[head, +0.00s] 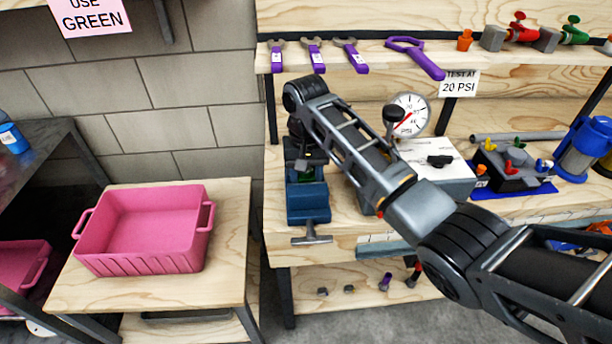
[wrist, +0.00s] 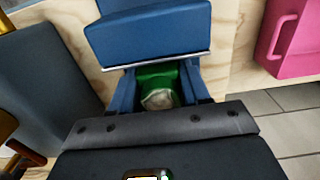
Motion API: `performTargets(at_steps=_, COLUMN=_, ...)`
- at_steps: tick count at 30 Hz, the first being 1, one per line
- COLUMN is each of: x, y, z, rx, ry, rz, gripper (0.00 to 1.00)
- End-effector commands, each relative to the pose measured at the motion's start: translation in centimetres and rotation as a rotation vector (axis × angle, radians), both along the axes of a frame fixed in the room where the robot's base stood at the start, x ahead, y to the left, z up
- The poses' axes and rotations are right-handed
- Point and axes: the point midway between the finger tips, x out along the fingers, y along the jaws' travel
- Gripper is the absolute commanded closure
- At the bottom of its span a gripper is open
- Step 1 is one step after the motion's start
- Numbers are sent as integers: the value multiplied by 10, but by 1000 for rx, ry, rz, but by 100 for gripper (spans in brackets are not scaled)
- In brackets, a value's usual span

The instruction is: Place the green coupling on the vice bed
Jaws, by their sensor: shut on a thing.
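The blue vice (head: 308,205) stands at the left end of the workbench, with its T-handle to the front. My gripper (head: 306,164) points down over the vice bed and is shut on the green coupling. In the wrist view the green coupling (wrist: 152,76) lies low between the blue sides of the vice (wrist: 150,32), with a pale round opening facing the camera. In the head view only a sliver of green shows below my gripper. Whether the coupling touches the bed is hidden.
A white-topped box (head: 432,163) with a pressure gauge (head: 410,113) stands close right of the vice, behind my arm. A pink bin (head: 150,255) sits on a lower table at the left. Purple wrenches (head: 315,55) lie along the shelf above.

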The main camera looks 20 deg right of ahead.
Motion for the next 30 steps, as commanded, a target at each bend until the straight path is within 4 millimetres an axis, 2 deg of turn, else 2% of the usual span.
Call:
performTargets(at_steps=11, x=0, y=0, z=-4, rx=0, ry=-1, rz=0, gripper=88)
performTargets(at_steps=12, x=0, y=0, z=-4, rx=-1, ry=-2, rz=0, gripper=50)
performTargets(at_steps=18, x=0, y=0, z=-4, rx=-1, ry=-2, rz=0, gripper=31)
performTargets(at_steps=19, x=0, y=0, z=-3, rx=-1, ry=-2, rz=0, gripper=28)
performTargets(at_steps=26, x=1, y=0, z=-3, rx=-1, ry=-2, rz=0, gripper=28)
performTargets(at_steps=30, x=1, y=0, z=5, rx=0, ry=-3, rz=1, gripper=28)
